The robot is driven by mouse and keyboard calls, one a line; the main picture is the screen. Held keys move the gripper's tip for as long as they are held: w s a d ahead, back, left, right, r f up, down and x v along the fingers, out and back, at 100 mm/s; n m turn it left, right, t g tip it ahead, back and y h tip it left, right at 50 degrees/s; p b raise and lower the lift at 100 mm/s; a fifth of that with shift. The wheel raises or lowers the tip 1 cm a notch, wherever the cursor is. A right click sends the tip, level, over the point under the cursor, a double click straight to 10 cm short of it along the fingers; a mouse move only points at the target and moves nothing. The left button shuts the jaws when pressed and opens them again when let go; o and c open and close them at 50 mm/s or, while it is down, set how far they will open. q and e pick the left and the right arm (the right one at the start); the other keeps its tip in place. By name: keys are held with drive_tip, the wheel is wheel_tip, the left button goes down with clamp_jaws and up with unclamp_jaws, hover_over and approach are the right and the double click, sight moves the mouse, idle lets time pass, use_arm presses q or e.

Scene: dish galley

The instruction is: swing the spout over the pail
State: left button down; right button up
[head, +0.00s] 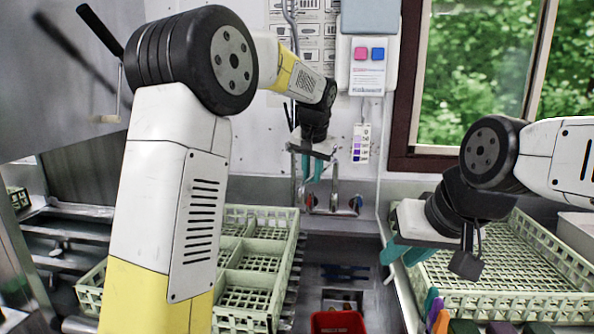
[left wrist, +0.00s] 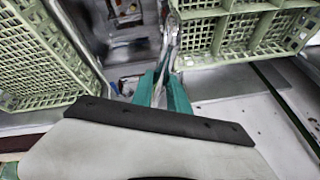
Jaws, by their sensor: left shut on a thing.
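My left gripper (head: 313,170) is in front of the back wall, above the tap, with its teal fingers pointing down. In the left wrist view the fingers (left wrist: 163,90) are shut on the thin metal spout (left wrist: 170,42), which runs away between them. In the head view the tap has a red-marked and a blue-marked handle at the wall; the spout is hard to make out there. The red pail (head: 338,322) stands low in the sink at the bottom edge, partly cut off. My right gripper (head: 398,258) is over the left edge of the right rack, its teal fingers apart and empty.
A green divided rack (head: 290,235) stands left of the sink, and a green rack (head: 500,270) stands right of it. Colored upright items (head: 436,312) are at the lower right. The sink between the racks is mostly clear.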

use_arm(q)
drive_tip(key=s+d+n+y, duration=0.1)
drive_tip(key=d+n, duration=0.2)
drive_tip(key=d, duration=0.4)
drive_tip(key=shift+s+d+n+y, duration=0.25)
drive_tip(key=shift+d+n+y, duration=0.05)
drive_tip(key=shift+n, duration=0.1)
drive_tip(key=c, duration=1.3)
unclamp_jaws()
drive_tip(key=shift+d, duration=0.15)
drive_tip(key=v, duration=0.7)
drive_tip(key=shift+r, duration=0.4)
